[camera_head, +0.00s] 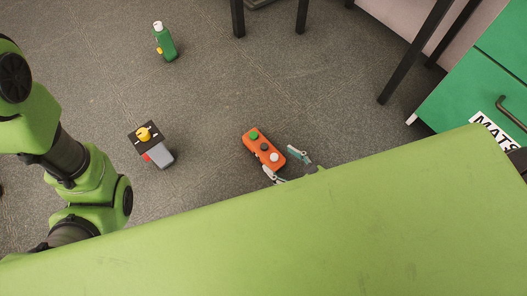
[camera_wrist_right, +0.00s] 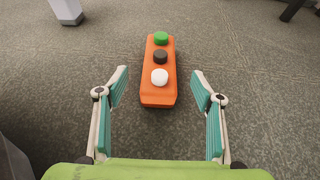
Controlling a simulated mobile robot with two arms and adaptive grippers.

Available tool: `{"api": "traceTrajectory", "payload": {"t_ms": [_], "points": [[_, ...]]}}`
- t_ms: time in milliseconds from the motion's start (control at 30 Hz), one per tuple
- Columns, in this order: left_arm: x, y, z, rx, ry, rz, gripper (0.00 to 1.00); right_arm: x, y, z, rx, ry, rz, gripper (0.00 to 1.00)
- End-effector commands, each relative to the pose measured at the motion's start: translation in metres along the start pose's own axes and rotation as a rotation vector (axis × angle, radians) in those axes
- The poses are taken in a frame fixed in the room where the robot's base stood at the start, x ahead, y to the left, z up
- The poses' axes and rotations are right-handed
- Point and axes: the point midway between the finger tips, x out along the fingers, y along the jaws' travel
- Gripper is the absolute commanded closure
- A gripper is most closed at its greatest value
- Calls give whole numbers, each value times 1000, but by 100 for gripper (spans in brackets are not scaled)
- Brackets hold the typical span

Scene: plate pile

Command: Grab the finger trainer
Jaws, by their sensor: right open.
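The likely finger trainer is an orange oblong block (camera_head: 263,150) with a green, a black and a white button in a row. It lies on the grey floor, and it also shows in the right wrist view (camera_wrist_right: 158,88). My right gripper (camera_head: 277,157) is open and empty. Its fingers, also in the right wrist view (camera_wrist_right: 159,73), appear on either side of the block's white-button end, with a gap on each side. I cannot tell the fingers' exact height over the block. My left gripper is out of view; only my left arm shows.
A grey and black box with a yellow knob (camera_head: 144,134) lies to the left. A green bottle-like object (camera_head: 165,42) with a white top is further back. Dark table legs (camera_head: 416,50) and a green cabinet (camera_head: 474,91) stand at the right. The floor around the block is clear.

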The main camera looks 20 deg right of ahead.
Motion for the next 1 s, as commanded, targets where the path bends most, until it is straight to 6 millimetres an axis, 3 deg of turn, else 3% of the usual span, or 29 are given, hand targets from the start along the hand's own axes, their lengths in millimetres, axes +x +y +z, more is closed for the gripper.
{"api": "traceTrajectory", "payload": {"t_ms": [100, 367, 633, 1000], "points": [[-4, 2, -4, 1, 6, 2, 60, 23, 0, -1, 1, -2, -2, 39], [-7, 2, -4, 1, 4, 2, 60, 44, 0, 0, -1, -1, -1, 39], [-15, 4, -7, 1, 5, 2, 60, 84, 0, -1, -2, -1, -1, 39], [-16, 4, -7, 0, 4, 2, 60, 94, 0, 0, -3, 1, 0, 42]]}}
